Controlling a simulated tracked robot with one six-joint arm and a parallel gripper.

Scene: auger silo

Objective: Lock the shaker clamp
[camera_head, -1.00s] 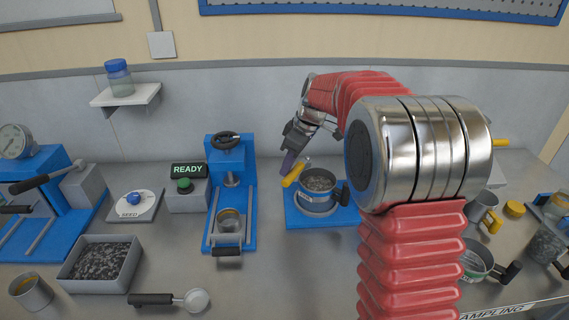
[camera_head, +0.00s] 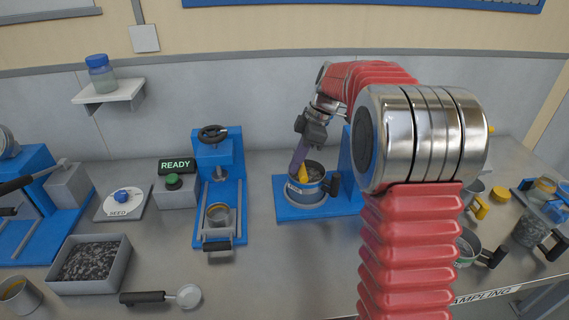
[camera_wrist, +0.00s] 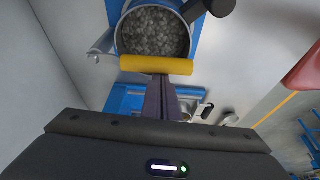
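The shaker (camera_head: 330,206) has a blue base with an upright plate, and a round pan (camera_head: 307,190) of grey grains sits on it. In the wrist view the yellow handle (camera_wrist: 157,65) lies crosswise in front of the pan's rim (camera_wrist: 118,38). My gripper's purple fingers (camera_head: 295,168) reach down to the handle from above. In the wrist view the fingers (camera_wrist: 160,85) lie together, with their tips against or just behind the handle; exact contact is hidden.
A blue press (camera_head: 220,190) with a small cup stands left of the shaker, beside a READY box (camera_head: 177,182). A tray of grains (camera_head: 88,262) and a scoop (camera_head: 160,297) lie at front left. Black-handled pans and yellow-handled cups stand to the right. Bench is clear in front of the shaker.

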